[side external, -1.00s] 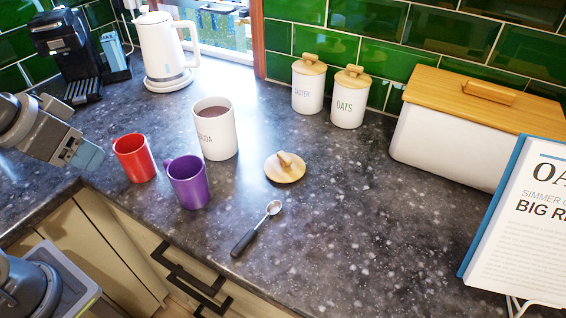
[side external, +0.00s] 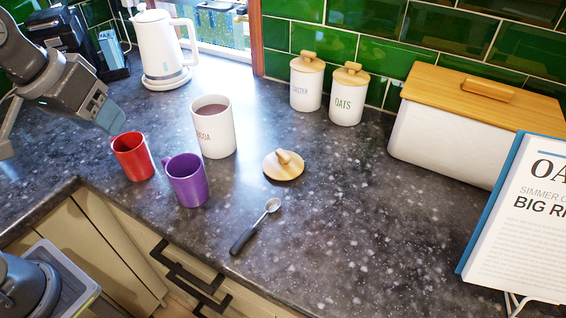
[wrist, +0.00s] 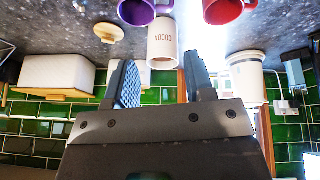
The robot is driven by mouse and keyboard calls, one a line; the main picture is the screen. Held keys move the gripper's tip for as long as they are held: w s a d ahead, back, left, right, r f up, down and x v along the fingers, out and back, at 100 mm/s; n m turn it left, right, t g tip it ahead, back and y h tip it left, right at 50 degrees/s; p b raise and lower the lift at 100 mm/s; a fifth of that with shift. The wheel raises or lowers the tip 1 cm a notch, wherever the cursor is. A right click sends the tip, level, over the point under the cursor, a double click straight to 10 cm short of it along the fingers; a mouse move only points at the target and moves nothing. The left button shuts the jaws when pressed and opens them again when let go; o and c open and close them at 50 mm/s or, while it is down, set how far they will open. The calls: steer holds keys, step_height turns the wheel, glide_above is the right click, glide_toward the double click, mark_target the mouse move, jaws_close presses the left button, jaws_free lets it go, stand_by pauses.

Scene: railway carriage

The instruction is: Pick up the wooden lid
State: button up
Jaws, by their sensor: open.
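The round wooden lid (side external: 283,165) with a small knob lies on the dark countertop, right of the open white cocoa canister (side external: 213,128). In the wrist view the lid (wrist: 108,33) shows upside down at the upper left, left of the canister (wrist: 162,42). My gripper (side external: 110,117) is at the upper left in the side view, above and behind the red mug (side external: 133,157), well away from the lid. In the wrist view its two fingers (wrist: 162,80) stand apart with nothing held between them.
A purple mug (side external: 186,180) stands between the red mug and the lid. A spoon (side external: 256,227) lies in front of the lid. Two lidded canisters (side external: 345,95), a bread bin (side external: 440,150) and a kettle (side external: 165,50) stand behind. The counter right of the lid is clear.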

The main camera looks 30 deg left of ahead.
steer(key=w+d+r+n+g, duration=0.2)
steer(key=w+d+n, duration=0.2)
steer(key=w, duration=0.6)
steer(key=n+g, duration=0.3)
steer(key=n, duration=0.4)
glide_above(283, 153)
step_height(283, 153, down, 9)
steer(key=f, duration=0.8)
steer(key=shift+s+a, duration=0.25)
steer(key=shift+w+d+f, duration=0.1)
steer(key=shift+d+f, duration=0.05)
steer(key=shift+f, duration=1.2)
steer(key=shift+w+d+f, duration=0.1)
steer(key=shift+d+f, duration=0.05)
steer(key=shift+f, duration=1.15)
steer(key=shift+c, duration=0.3)
jaws_close()
